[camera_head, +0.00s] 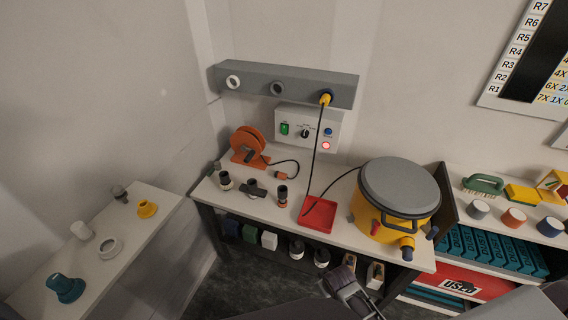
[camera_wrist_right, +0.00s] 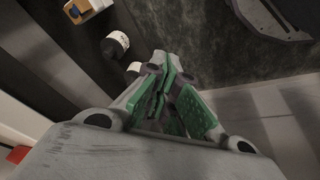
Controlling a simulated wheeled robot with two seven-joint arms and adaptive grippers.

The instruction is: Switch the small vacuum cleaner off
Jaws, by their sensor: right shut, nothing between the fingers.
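The vacuum cleaner (camera_head: 385,215), a yellow drum with a grey lid (camera_head: 400,184) and dark handle, stands at the right end of the white bench. Small red parts (camera_head: 375,227) show on its front; I cannot tell whether one is a switch. A black cable runs from it to a yellow plug (camera_head: 326,98) in the grey wall rail. A wall control box (camera_head: 307,128) has a green switch (camera_head: 285,129), a dark knob, a blue part and a glowing red light (camera_head: 326,146). My right gripper (camera_head: 346,283) is shut and empty, in front of the bench, below the vacuum; its green pads show in the wrist view (camera_wrist_right: 173,101).
A red tray (camera_head: 319,230) lies left of the vacuum, with dark fittings and an orange cable reel (camera_head: 249,148) further left. Shelves with blue boxes (camera_head: 490,247) stand close on the right. A side table (camera_head: 140,222) holds loose parts. The lower bench shelf holds several containers.

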